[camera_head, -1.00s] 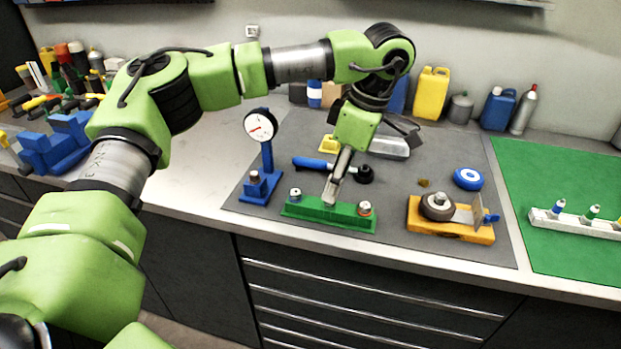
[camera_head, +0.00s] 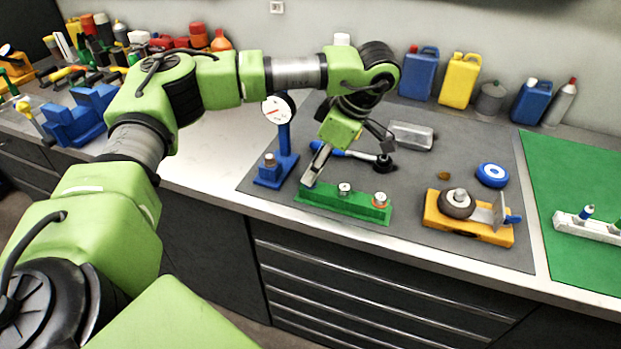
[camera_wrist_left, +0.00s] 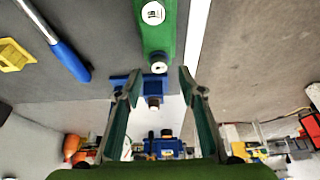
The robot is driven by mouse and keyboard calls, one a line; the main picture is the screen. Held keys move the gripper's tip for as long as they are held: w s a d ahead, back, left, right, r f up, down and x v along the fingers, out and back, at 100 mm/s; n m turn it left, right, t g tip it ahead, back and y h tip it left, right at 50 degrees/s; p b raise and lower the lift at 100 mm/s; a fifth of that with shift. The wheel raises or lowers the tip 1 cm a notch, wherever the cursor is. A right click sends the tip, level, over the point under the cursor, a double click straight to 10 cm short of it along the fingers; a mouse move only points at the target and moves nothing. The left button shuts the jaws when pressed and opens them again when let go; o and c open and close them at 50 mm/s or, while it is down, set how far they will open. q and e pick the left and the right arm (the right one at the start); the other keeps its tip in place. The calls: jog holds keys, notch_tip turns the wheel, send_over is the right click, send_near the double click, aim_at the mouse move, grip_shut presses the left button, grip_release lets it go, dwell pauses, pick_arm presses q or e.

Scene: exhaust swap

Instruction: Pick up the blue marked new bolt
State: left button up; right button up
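A blue-marked bolt (camera_head: 586,212) stands in the white rack (camera_head: 578,226) on the green mat at the far right. My left gripper (camera_head: 310,178) is far from it, pointing down at the left end of a green holder (camera_head: 335,204). A bit of blue shows beside its fingertips there, too small to identify. Two other bolts (camera_head: 344,188) (camera_head: 380,199) stand in the holder's middle and right. In the left wrist view, the left gripper (camera_wrist_left: 156,92) is open and empty between its fingers, and the holder's end bolt (camera_wrist_left: 159,67) lies just beyond the fingertips. My right gripper is out of view.
A blue gauge stand (camera_head: 270,174) stands left of the holder. A blue-handled tool (camera_head: 345,153) lies behind it. An orange fixture with a wheel (camera_head: 470,225) and a blue ring (camera_head: 492,174) are to the right. Canisters (camera_head: 459,80) line the wall.

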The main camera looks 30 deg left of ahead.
pick_arm(q)
jog(key=x, duration=0.2)
jog(key=shift+a+f+p, duration=0.25)
jog(key=shift+a+p, duration=0.05)
jog(key=shift+a+f, duration=0.1)
jog(key=shift+f, duration=0.35)
grip_shut()
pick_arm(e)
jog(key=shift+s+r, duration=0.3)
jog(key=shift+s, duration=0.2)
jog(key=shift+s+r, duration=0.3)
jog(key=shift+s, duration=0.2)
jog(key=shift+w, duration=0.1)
